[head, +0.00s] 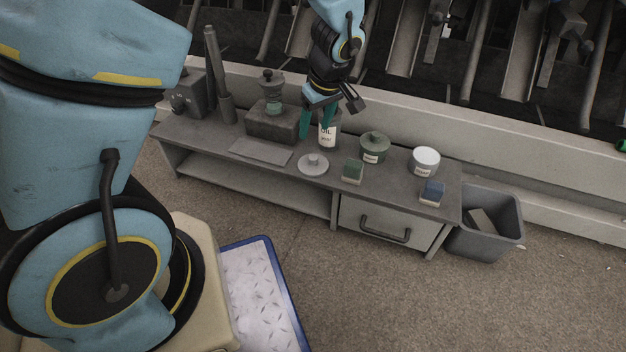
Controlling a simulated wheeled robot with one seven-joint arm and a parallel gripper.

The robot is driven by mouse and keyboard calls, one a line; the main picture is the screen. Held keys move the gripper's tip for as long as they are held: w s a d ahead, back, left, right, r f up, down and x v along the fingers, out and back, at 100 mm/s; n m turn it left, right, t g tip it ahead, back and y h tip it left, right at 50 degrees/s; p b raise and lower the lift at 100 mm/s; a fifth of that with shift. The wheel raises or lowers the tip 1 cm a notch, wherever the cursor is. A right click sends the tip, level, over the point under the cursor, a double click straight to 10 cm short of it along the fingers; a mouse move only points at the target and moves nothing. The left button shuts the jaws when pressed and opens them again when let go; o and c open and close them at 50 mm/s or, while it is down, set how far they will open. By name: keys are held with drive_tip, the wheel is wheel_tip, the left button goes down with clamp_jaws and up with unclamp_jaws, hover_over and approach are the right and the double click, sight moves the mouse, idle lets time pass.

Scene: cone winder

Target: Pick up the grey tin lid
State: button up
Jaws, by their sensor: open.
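The grey tin lid (313,164), a flat round disc with a small knob on top, lies on the front part of the grey bench (220,135). My gripper (314,139) is above the bench, behind the lid in the picture, with its two teal fingers apart and pointing down. The lid looks clear of the fingers. A white can marked OIL (327,136) stands right by the fingers and is partly hidden by them; I cannot tell whether they touch it.
Left are a flat plate (260,151) and a dark box (268,128). A grey bin (488,240) stands right of the bench.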

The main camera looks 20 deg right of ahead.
drive_tip(key=f, duration=0.2)
drive_tip(key=b, duration=0.3)
hover_over(313, 157)
drive_tip(key=s, duration=0.2)
drive_tip(key=x, duration=0.2)
drive_tip(key=s+x, duration=0.1)
drive_tip(key=x, duration=0.1)
drive_tip(key=shift+w+d+f, duration=0.1)
drive_tip(key=shift+d+f, duration=0.05)
drive_tip(key=shift+f, duration=0.1)
drive_tip(key=shift+d+b+x, duration=0.15)
drive_tip(key=shift+b+x, duration=0.55)
drive_tip(key=shift+x, duration=0.65)
drive_tip(key=shift+d+b+x, duration=0.15)
drive_tip(key=shift+b+x, duration=0.5)
drive_tip(key=shift+x, duration=0.75)
clamp_jaws()
